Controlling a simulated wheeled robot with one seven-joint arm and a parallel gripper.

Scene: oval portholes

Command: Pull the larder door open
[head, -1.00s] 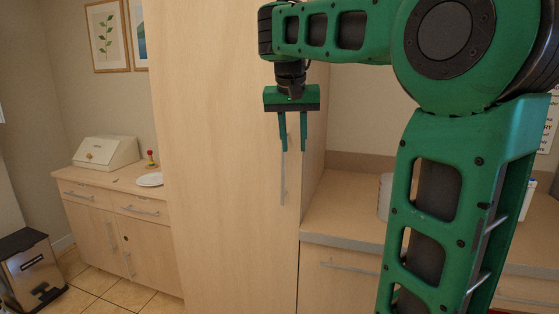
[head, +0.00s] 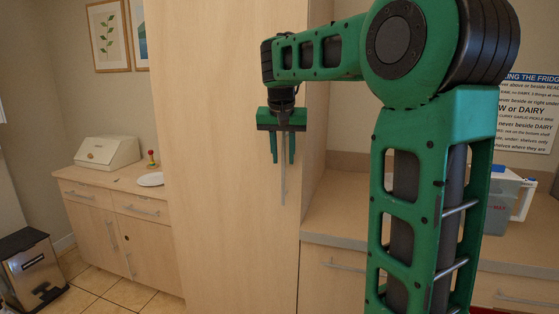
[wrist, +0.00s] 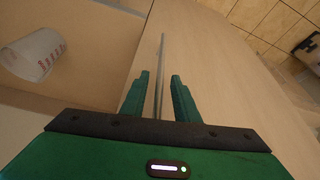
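The larder door (head: 225,200) is the tall light-wood panel in the middle of the head view. It looks shut. Its handle (head: 283,185) is a thin upright metal bar near the door's right edge. My gripper (head: 279,161) points down in front of the upper part of the handle, with its two green fingers spread. In the wrist view, the handle (wrist: 160,75) runs between the open fingers (wrist: 158,82), with a gap on each side. The gripper is not closed on it.
At left a lower cabinet (head: 115,225) carries a bread box (head: 107,152) and a plate (head: 150,179). A bin (head: 32,268) stands at far left on the tiled floor.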

